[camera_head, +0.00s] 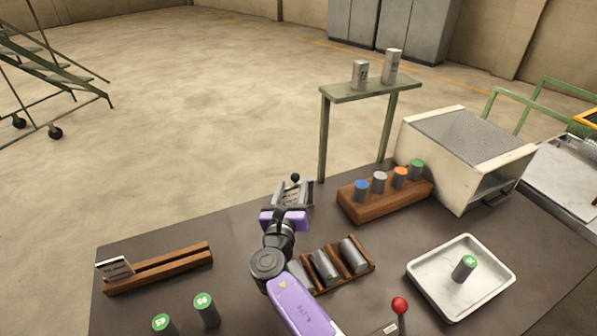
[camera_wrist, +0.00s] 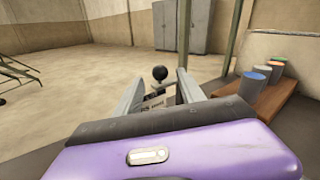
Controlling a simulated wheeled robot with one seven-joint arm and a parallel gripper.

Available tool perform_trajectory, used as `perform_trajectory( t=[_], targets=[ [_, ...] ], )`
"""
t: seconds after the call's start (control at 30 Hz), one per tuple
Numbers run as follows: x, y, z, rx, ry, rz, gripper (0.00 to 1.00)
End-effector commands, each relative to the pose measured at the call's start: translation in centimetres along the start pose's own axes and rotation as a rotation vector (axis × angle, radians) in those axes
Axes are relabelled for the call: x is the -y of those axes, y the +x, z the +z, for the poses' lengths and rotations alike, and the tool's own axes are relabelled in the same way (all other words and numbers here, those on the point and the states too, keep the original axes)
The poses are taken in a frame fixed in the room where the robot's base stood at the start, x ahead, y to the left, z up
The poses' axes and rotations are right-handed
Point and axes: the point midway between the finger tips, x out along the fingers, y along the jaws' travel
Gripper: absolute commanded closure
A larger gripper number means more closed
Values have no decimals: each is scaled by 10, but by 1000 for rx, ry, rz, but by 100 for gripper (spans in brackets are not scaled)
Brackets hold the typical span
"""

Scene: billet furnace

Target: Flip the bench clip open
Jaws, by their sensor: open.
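The bench clip (camera_head: 294,179) is at the far edge of the dark bench, mostly hidden by my gripper in the head view. A black ball knob tops it. In the wrist view the black knob (camera_wrist: 160,73) stands upright between my fingers, with a small labelled plate (camera_wrist: 154,104) below it. My gripper (camera_head: 293,192) is open, with one finger on each side of the clip. In the wrist view its fingers (camera_wrist: 159,88) show a gap around the knob. I cannot tell whether either finger touches the clip.
A wooden block (camera_head: 385,203) with several coloured-top cylinders stands right of my gripper. A wooden cradle (camera_head: 362,270) holds dark billets. A white tray (camera_head: 462,305) holds a green-topped cylinder. A red-knobbed lever (camera_head: 399,306) is in front. A slotted wooden rack (camera_head: 160,270) lies left. A green-legged shelf (camera_head: 323,135) rises behind.

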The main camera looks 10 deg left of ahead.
Motion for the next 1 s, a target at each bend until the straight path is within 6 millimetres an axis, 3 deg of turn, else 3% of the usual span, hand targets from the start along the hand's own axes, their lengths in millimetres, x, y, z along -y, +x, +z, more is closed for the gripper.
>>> perform_trajectory(
  t=[0.6, 1.0],
  targets=[
    [-1, 62, -4, 1, 1, -1, 54],
    [0, 77, 0, -1, 2, 0, 54]
  ],
)
